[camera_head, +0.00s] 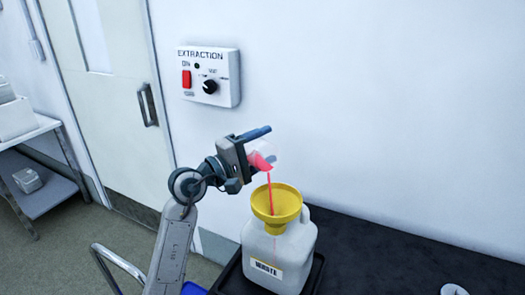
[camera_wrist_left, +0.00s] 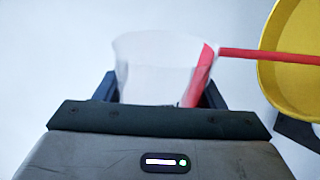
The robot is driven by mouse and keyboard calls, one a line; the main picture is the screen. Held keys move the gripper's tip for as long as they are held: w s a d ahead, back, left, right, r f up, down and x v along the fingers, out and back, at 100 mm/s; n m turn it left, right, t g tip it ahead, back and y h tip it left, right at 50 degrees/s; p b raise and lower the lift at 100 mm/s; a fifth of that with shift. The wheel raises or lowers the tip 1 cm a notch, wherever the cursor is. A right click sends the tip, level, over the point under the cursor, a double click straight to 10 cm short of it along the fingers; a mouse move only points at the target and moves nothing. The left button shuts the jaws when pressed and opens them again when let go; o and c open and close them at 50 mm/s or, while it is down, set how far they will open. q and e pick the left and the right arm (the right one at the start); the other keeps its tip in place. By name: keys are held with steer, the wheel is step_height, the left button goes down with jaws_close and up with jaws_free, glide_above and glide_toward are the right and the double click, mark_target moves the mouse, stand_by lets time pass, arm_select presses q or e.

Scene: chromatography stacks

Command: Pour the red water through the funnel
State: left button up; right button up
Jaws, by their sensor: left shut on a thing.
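My left gripper (camera_head: 256,144) is shut on a clear beaker (camera_head: 268,158) that is tilted over, with red water in it. In the left wrist view the beaker (camera_wrist_left: 155,68) sits between the fingers of the gripper (camera_wrist_left: 158,88). A thin red stream (camera_head: 270,192) falls from its lip into the yellow funnel (camera_head: 276,203). The funnel also shows at the right of the left wrist view (camera_wrist_left: 292,70). It stands in the top of a whitish jug (camera_head: 290,250) labelled WASTE. The gripper is above the funnel, slightly left, not touching it. My right gripper is not in view.
The jug stands on a dark tray (camera_head: 318,275) on a black bench (camera_head: 400,255). An EXTRACTION control box (camera_head: 208,76) is on the wall behind. A metal rail (camera_head: 105,262) is at lower left. A round white object (camera_head: 454,289) lies at lower right. The bench right of the jug is mostly clear.

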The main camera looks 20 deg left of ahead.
arm_select(q)
steer(key=shift+d+m+b, duration=0.1)
steer(key=shift+m+b, duration=0.2)
steer(key=shift+s, duration=0.1)
steer(key=shift+s+d+m+b, duration=0.1)
steer(key=shift+m+b, duration=0.4)
steer(key=shift+b, duration=0.35)
steer(key=shift+r, duration=0.15)
steer(key=shift+h, duration=0.4)
steer(key=shift+s+d+m+b, duration=0.15)
steer(key=shift+d+m+b, duration=0.1)
steer(key=shift+m+b, duration=0.75)
steer(key=shift+r, duration=0.1)
